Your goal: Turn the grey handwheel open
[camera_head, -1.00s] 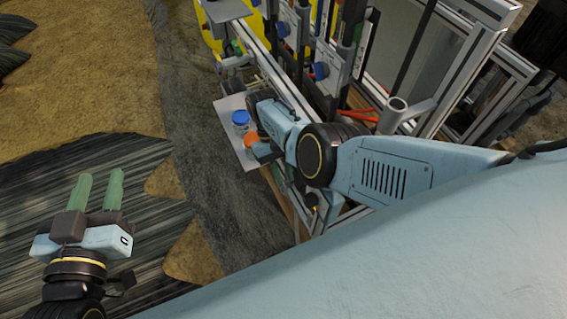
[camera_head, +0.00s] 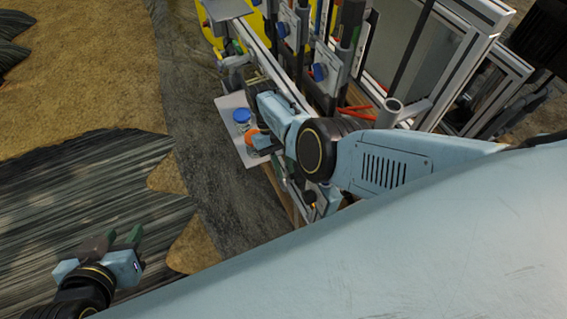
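I cannot make out the grey handwheel; my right arm (camera_head: 385,160) covers part of the skid. My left gripper (camera_head: 110,240) is at the lower left, over the dark striped ground and well apart from the skid. I cannot make out the fingers of my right gripper.
A pale shelf (camera_head: 228,104) holds a blue-capped container (camera_head: 241,116) and an orange item (camera_head: 257,138). Blue knobs (camera_head: 319,71) sit on the upright pipes. A metal frame (camera_head: 465,70) stands at the right. Ground at the left is open.

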